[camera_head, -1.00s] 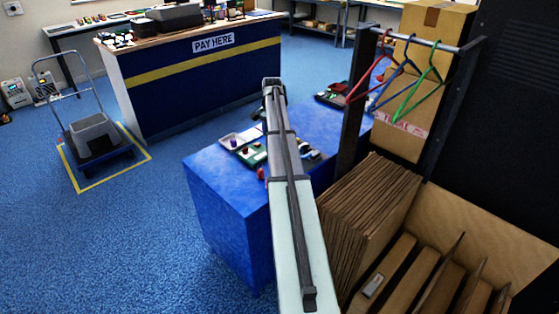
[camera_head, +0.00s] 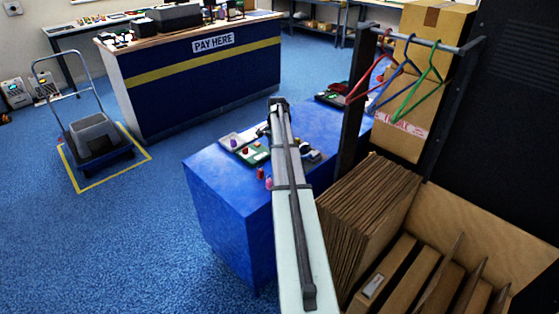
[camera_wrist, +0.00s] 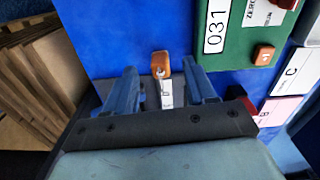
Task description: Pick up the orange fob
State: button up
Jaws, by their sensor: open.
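The orange fob (camera_wrist: 161,64) shows in the wrist view on the blue surface, with a white strip (camera_wrist: 166,94) running from it toward my gripper. My gripper (camera_wrist: 163,82) is open, with one blue-grey finger on each side of the strip. The fob's orange end lies about level with the fingertips or a little beyond them, and nothing is clamped. In the head view my arm covers part of the blue table (camera_head: 225,195), and I cannot make out the fob there for sure.
White and pink cards and a red piece (camera_wrist: 248,104) lie right of my gripper. In the head view, upright cardboard (camera_head: 365,205) and a rack of hangers (camera_head: 430,47) stand close on the right.

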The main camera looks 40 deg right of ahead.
notch_tip(320, 180, down, 5)
jog(key=shift+d, duration=0.1)
grip_shut()
dwell(0.7)
